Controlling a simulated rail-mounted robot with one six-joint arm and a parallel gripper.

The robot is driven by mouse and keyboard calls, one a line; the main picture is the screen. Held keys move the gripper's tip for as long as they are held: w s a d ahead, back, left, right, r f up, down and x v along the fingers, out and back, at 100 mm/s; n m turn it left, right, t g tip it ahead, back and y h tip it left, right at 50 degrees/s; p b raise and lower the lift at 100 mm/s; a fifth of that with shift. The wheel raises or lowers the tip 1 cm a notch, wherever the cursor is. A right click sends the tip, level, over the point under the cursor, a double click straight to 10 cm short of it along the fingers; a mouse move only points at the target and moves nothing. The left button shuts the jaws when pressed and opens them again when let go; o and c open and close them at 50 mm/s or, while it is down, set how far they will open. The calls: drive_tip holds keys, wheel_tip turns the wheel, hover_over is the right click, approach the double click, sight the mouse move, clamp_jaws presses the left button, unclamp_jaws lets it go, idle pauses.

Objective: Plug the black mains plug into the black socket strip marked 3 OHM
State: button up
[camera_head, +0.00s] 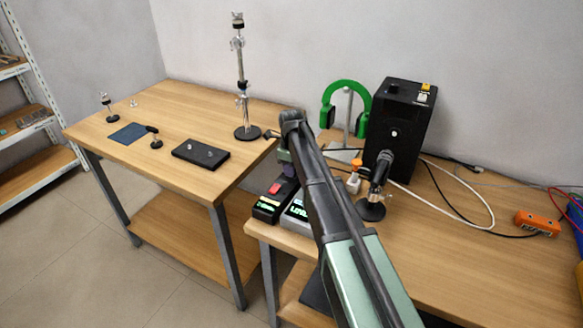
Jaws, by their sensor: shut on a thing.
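My arm reaches up from the bottom of the view to a bend over the gap between the two tables. My gripper (285,162) shows only as a small dark part below that bend, above the left end of the right table. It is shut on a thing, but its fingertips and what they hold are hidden. I cannot make out the black mains plug. A black box with a red switch (274,198) lies below the gripper at the table's left edge. I cannot read a 3 OHM mark, so I cannot tell whether this is the socket strip.
A grey box with a lit display (298,212) is partly behind my arm. A black tower (398,122), a microphone (376,180), a white plug (353,183) and green headphones (345,88) stand close by. Cables run right to an orange box (537,223). The left table (175,180) holds a metal stand (241,80).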

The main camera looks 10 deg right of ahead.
drive_tip(key=shift+f, duration=0.3)
drive_tip(key=o, duration=1)
drive_tip(key=shift+o, duration=0.2)
drive_tip(key=shift+r, duration=0.2)
wheel_tip(320, 180, up, 11)
drive_tip(key=p, duration=1)
drive_tip(key=shift+p, duration=0.4)
drive_tip(key=shift+f, duration=0.2)
